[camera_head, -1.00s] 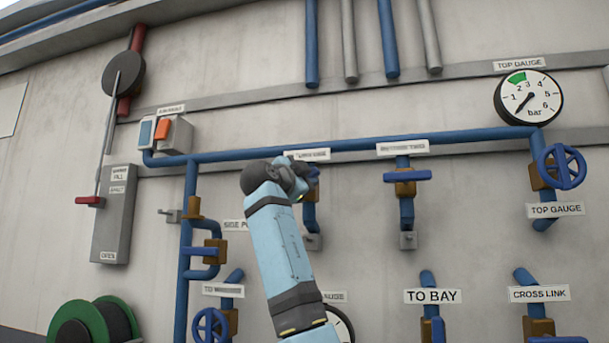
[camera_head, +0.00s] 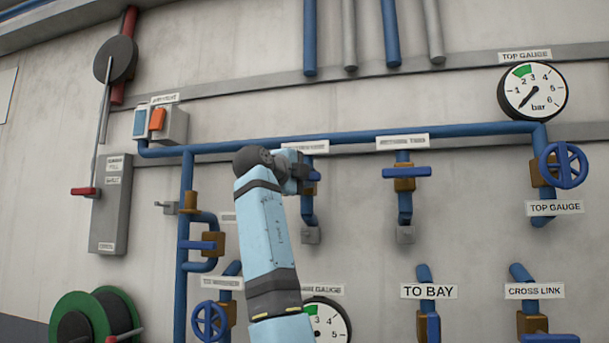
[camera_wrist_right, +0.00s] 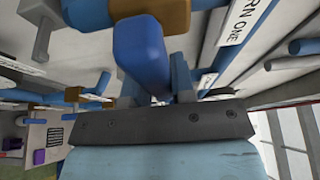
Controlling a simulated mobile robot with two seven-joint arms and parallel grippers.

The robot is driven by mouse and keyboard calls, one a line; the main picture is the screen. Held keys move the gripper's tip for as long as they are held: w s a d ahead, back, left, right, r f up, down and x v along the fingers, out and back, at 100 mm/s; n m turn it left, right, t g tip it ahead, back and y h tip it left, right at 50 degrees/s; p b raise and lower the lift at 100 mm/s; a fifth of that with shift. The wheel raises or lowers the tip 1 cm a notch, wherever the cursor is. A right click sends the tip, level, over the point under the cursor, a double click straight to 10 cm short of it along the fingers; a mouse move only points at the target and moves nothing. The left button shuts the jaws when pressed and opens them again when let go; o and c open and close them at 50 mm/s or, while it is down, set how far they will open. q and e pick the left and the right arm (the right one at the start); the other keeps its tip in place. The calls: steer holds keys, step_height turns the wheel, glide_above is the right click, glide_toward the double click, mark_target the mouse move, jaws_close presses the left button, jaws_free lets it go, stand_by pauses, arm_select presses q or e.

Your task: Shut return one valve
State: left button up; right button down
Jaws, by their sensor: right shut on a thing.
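The return one valve is a blue lever on a brown body, on a short blue pipe (camera_head: 308,207) below the main pipe. Its label (camera_head: 306,147) is partly covered, but the right wrist view shows "RN ONE" on a label (camera_wrist_right: 248,22). My right gripper (camera_head: 299,174) is shut on the lever. The lever's blue end (camera_head: 315,176) shows just right of the jaws. In the right wrist view the blue lever (camera_wrist_right: 143,50) lies between the fingers, with the brown body (camera_wrist_right: 160,15) beyond. The gripper hides most of the valve. My left gripper is not in view.
A similar valve with a crosswise blue lever (camera_head: 406,172) stands to the right. The top gauge (camera_head: 532,91) and a blue handwheel (camera_head: 563,165) are further right. Left are a side valve (camera_head: 213,244), a switch box (camera_head: 160,124) and a green reel (camera_head: 97,318). A lower gauge (camera_head: 327,320) sits under my arm.

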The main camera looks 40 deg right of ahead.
steer(key=shift+f, duration=0.15)
steer(key=c, duration=1.2)
jaws_free()
steer(key=shift+o, duration=1.2)
steer(key=b+v, duration=0.3)
steer(key=v, duration=1.1)
steer(key=shift+r, duration=0.2)
steer(key=shift+d, duration=0.1)
